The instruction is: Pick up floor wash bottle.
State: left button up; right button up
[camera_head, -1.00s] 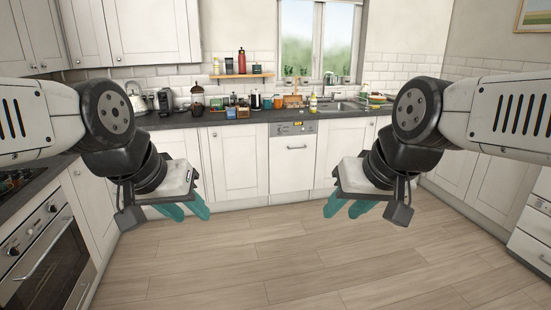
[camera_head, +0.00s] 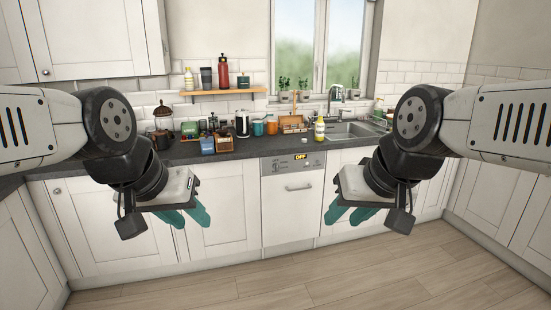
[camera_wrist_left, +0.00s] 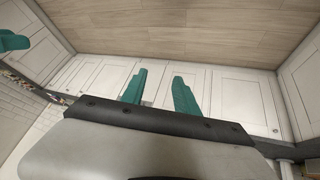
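A yellow-and-white bottle (camera_head: 319,129) stands upright on the slate worktop (camera_head: 240,148), just left of the sink. Its label is too small to read, so I cannot confirm that it is the floor wash bottle. A white bottle with a yellow part (camera_head: 188,81) stands on the wall shelf. My left gripper (camera_head: 187,216) is open and empty in front of the cabinets; its two teal fingers stand apart in the left wrist view (camera_wrist_left: 159,90). My right gripper (camera_head: 350,215) is open and empty, below the bottle by the sink in the picture. Neither touches anything.
The sink (camera_head: 352,130) with its tap lies to the right. Jars, boxes and a wooden rack (camera_head: 292,123) crowd the worktop left of the bottle. A wooden shelf (camera_head: 225,92) holds several containers. A dishwasher (camera_head: 292,200) is below. The floor (camera_head: 400,270) in front is clear.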

aim_at(319, 126)
jog(key=i+j+z, duration=0.1)
jog(key=i+z, duration=0.15)
jog(key=i, duration=0.25)
jog(key=i+j+z, duration=0.3)
jog(key=i, duration=0.2)
jog(key=i+l+u, duration=0.2)
jog(key=i+l, duration=0.35)
jog(key=i, duration=0.3)
jog(key=i+l+u, duration=0.2)
jog(key=i+l, duration=0.5)
jog(key=i, duration=0.15)
